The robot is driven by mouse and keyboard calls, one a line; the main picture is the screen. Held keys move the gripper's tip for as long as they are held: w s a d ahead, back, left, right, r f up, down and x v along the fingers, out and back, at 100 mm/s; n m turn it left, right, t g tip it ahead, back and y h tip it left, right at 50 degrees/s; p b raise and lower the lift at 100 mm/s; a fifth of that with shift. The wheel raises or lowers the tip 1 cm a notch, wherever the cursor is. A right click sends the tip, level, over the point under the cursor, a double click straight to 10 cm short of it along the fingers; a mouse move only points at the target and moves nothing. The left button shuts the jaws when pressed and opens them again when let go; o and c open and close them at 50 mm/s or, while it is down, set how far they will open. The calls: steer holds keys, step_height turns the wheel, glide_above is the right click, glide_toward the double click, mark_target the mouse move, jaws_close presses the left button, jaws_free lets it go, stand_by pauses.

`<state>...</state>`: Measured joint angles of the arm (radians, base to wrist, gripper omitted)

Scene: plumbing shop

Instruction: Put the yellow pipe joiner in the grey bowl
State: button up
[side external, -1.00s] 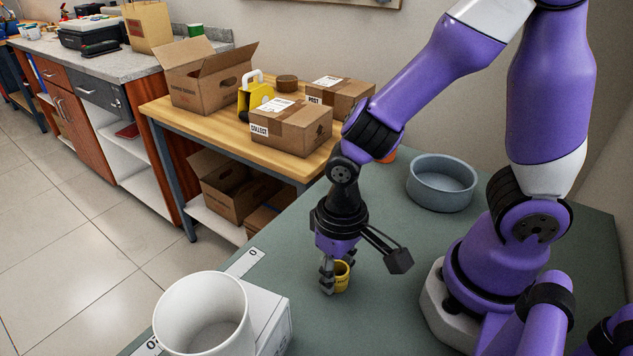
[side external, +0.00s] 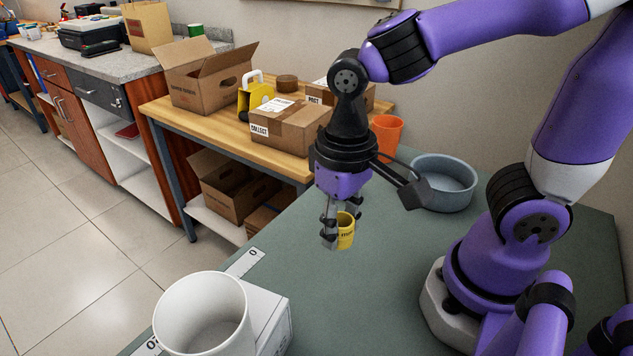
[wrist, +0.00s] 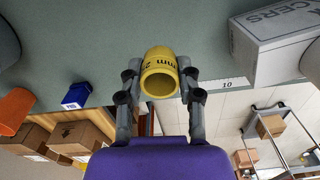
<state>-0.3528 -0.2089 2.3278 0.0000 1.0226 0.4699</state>
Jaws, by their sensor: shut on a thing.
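The yellow pipe joiner (side external: 345,231) is a short tube with dark lettering. My gripper (side external: 337,232) is shut on it and holds it upright above the green table. In the wrist view the joiner (wrist: 160,74) sits between the two fingers of my gripper (wrist: 158,82), its open end facing the camera. The grey bowl (side external: 443,186) stands on the table, behind and to the right of my gripper in the side view. Part of its left side is hidden by my gripper's camera arm. The bowl's inside looks empty where I can see it.
An orange cup (side external: 386,133) stands beyond the bowl's left side. A white container (side external: 203,315) and a white box (side external: 270,318) are at the front left. A small blue box (wrist: 76,96) shows in the wrist view. Cardboard boxes (side external: 290,128) stand on the wooden bench behind.

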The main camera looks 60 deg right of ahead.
mark_target(445, 165)
steer(key=w+d+r+m, duration=0.1)
steer(key=w+d+m, duration=0.1)
steer(key=d+m, duration=0.5)
steer(key=w+d+r+m, duration=0.1)
steer(key=d+r+m, duration=0.1)
steer(key=d, duration=0.9)
steer(key=s+d+m, duration=0.8)
steer(key=s+d, duration=0.1)
steer(key=d, duration=0.5)
steer(key=shift+f, duration=4.75)
